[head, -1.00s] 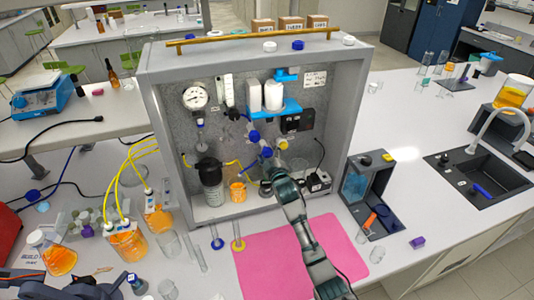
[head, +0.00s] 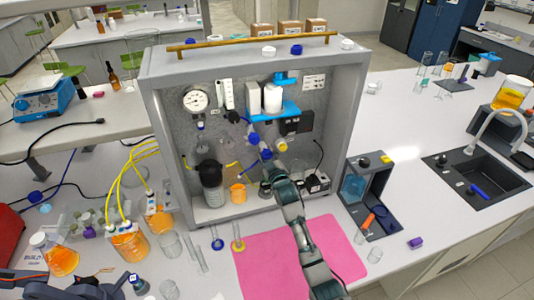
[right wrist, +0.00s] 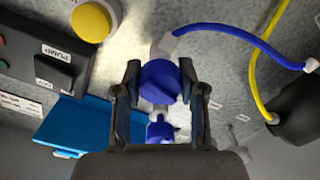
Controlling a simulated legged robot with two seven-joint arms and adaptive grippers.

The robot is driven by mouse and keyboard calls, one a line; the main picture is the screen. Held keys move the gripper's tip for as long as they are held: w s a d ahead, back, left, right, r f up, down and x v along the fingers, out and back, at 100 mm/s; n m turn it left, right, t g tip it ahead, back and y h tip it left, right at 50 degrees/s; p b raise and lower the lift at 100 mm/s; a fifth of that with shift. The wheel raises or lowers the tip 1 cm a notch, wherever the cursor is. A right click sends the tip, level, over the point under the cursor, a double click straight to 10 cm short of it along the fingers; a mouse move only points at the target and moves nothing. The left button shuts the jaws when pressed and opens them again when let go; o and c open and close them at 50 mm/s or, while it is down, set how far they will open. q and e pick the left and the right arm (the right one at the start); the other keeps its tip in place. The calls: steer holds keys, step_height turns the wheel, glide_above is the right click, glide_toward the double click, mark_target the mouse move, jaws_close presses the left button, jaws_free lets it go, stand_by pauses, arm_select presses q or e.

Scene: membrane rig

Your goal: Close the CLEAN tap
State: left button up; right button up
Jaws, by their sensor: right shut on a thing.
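In the head view, blue tap knobs sit on the rig's grey back panel, an upper one (head: 253,139) and a lower one (head: 266,154). My right gripper (head: 270,166) reaches up to the lower knob. In the right wrist view, my right gripper (right wrist: 163,88) has its two fingers on either side of a blue tap handle (right wrist: 166,78) and is shut on it. Another blue knob (right wrist: 160,131) shows just beyond it. I cannot read a CLEAN label. My left arm shows at the bottom left of the head view; its jaws cannot be made out.
A yellow knob (head: 281,146) and a dark pump box (right wrist: 65,55) are close by. A blue shelf (head: 275,112) holds white bottles. A pink mat (head: 270,265) lies in front.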

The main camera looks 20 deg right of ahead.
steer(key=m+p, duration=0.2)
steer(key=m, duration=0.2)
steer(key=shift+m, duration=0.3)
steer(key=m+p, duration=0.2)
steer(key=m, duration=0.1)
steer(key=shift+m, duration=0.4)
steer(key=m+p, duration=0.1)
steer(key=m, duration=0.2)
steer(key=shift+f+m+p, duration=0.1)
steer(key=shift+m+p, duration=0.6)
steer(key=shift+m, duration=1.2)
steer(key=o, duration=1.2)
steer(key=shift+c, duration=0.2)
